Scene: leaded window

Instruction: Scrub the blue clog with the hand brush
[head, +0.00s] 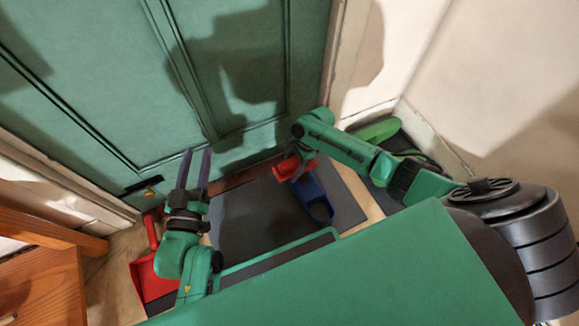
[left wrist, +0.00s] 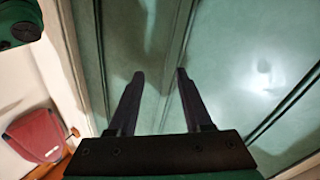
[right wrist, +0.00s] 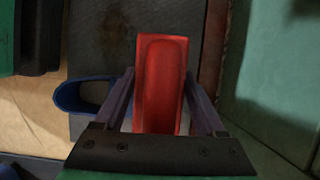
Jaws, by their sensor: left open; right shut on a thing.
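The blue clog (head: 320,209) sits on the dark grey mat (head: 345,200); its toe end is partly hidden under the brush and my right arm. The red hand brush (head: 287,170) is held in my right gripper (head: 297,155), over the far end of the clog. In the right wrist view the brush (right wrist: 160,85) stands between the two fingers, and part of the clog (right wrist: 82,98) shows to the left. I cannot tell whether the brush touches the clog. My left gripper (head: 195,155) is open and empty, raised in front of the green door.
A red dustpan (head: 152,279) lies on the floor at left, next to a wooden bench (head: 40,285). Green footwear (head: 378,130) stands on a dark tray in the right corner. The green door (head: 90,70) and walls close off the back. The mat's left part is clear.

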